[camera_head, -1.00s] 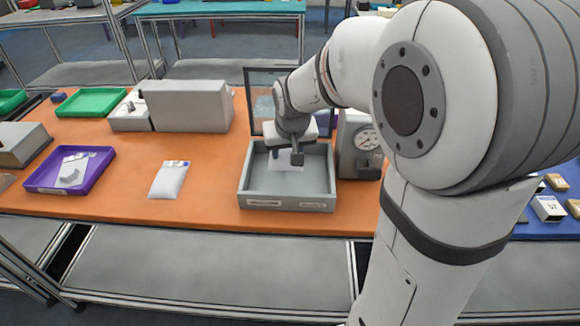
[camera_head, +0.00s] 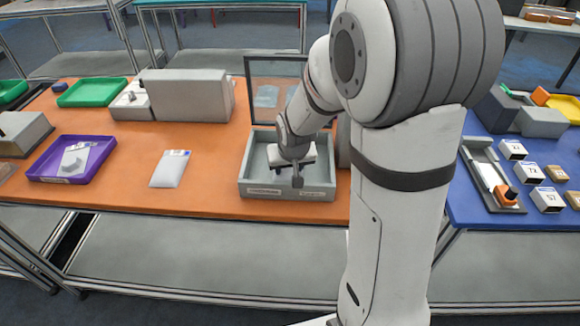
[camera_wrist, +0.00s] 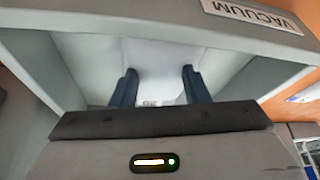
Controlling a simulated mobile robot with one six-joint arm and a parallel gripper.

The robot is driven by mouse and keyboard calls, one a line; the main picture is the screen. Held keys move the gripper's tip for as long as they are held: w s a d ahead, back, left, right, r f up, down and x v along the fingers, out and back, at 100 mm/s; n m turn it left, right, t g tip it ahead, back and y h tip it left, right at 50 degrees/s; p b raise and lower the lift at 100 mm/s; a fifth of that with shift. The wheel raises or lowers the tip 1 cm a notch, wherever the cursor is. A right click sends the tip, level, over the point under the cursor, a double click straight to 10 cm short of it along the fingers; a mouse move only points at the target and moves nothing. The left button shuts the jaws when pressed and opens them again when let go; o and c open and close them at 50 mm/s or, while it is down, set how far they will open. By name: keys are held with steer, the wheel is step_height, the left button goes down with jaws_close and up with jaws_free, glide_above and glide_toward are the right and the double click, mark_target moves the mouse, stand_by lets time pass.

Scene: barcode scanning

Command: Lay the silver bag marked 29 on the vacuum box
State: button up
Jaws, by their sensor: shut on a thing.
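The vacuum box (camera_head: 258,188) is an open grey tray on the orange table, and its wall with the VACUUM label (camera_wrist: 255,14) shows in the wrist view. My gripper (camera_head: 297,180) reaches down into the box. In the wrist view, its two dark blue fingers (camera_wrist: 159,80) stand apart with a pale silver-white bag (camera_wrist: 160,55) between and beyond them. I am shut on this bag, inside the box walls. Its number is not readable. In the head view my wrist and gripper hide it.
Another pale bag (camera_head: 171,169) with a label lies on the table left of the box. A purple tray (camera_head: 50,168) stands further left. A dark-framed clear lid (camera_head: 247,90) rises behind the box. Table between bag and box is clear.

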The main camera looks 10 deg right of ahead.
steer(key=o, duration=1)
steer(key=shift+r, duration=0.4)
steer(key=v, duration=1.2)
steer(key=shift+n+g, duration=0.3)
steer(key=shift+g, duration=0.6)
steer(key=s, duration=1.6)
steer(key=shift+s+d+f, duration=0.1)
steer(key=shift+s+d, duration=0.15)
steer(key=shift+s, duration=0.1)
